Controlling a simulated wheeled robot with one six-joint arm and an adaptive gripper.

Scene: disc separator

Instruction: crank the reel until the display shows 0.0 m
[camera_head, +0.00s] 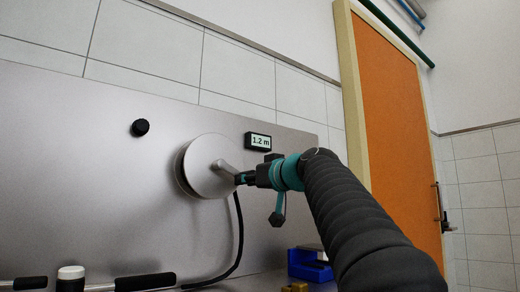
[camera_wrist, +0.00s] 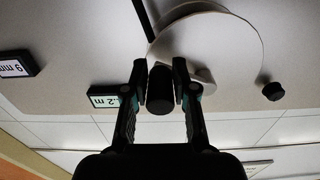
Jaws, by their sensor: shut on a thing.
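The reel (camera_head: 212,165) is a pale round disc on the grey panel; it also shows upside down in the wrist view (camera_wrist: 235,50). A crank arm (camera_head: 223,167) runs from its middle down to the right. The black crank handle (camera_wrist: 160,92) stands out toward the wrist camera. My gripper (camera_head: 245,178) is shut on this handle, with one finger on each side of it in the wrist view (camera_wrist: 158,88). The display (camera_head: 258,141) above right of the reel reads 1.2 m; it is partly covered by a finger in the wrist view (camera_wrist: 103,96).
A black cable (camera_head: 238,235) hangs below the reel. A black knob (camera_head: 140,127) sits up left. Below are black-gripped tools (camera_head: 145,282), a white-capped container (camera_head: 71,273) and a blue holder (camera_head: 305,268). Another display (camera_wrist: 17,64) shows "9 mm". An orange door (camera_head: 395,130) stands right.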

